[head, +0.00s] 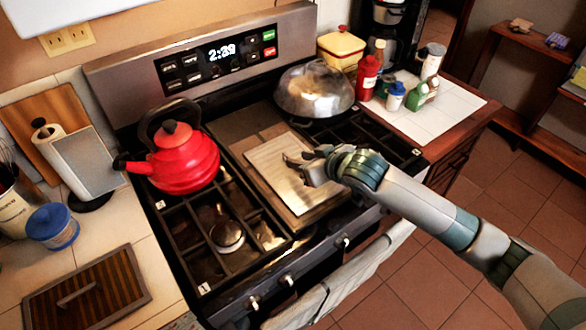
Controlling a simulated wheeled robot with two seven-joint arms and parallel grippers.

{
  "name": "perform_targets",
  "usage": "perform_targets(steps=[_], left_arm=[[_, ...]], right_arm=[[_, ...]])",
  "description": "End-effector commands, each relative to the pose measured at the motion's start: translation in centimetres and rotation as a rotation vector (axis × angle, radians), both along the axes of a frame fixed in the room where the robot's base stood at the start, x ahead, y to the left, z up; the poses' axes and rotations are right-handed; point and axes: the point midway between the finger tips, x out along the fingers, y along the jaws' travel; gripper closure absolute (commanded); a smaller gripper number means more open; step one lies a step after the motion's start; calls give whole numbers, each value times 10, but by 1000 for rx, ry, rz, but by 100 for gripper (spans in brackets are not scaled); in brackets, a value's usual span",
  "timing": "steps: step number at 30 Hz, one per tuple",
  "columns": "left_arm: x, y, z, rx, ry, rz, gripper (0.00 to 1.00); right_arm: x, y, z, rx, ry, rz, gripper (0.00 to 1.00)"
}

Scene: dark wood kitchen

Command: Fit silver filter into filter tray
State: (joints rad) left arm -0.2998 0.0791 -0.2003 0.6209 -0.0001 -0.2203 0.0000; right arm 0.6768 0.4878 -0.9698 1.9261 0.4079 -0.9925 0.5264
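The silver filter (279,166) looks like a flat, pale, finely ridged panel. It lies at a slight angle over the middle of the stove, on a grey-brown rectangular piece (318,208) that looks like the filter tray. I cannot tell whether the panel sits down inside its rim or rests on top. My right gripper (296,168) is over the right part of the panel with its fingers apart. Whether the fingers touch the panel is unclear. The gripper and forearm hide the panel's right side. My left gripper is not in view.
A red kettle (182,162) stands on the left burners and a domed metal lid (314,88) at the back right. A striped brown board with a handle (84,292) lies on the left counter. Bottles (368,78) stand on the right counter. Floor is clear at right.

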Motion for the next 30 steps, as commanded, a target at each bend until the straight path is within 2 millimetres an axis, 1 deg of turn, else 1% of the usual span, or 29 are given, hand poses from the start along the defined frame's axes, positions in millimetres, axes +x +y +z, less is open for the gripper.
perform_targets(steps=[8,15,21,30], left_arm=[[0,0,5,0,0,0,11],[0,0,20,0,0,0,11],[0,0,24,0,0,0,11],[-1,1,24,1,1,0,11]], right_arm=[[3,3,-3,-1,2,-1,70],[16,13,-21,-1,2,-1,70],[28,22,-33,0,1,-1,70],[30,23,-36,0,0,0,70]])
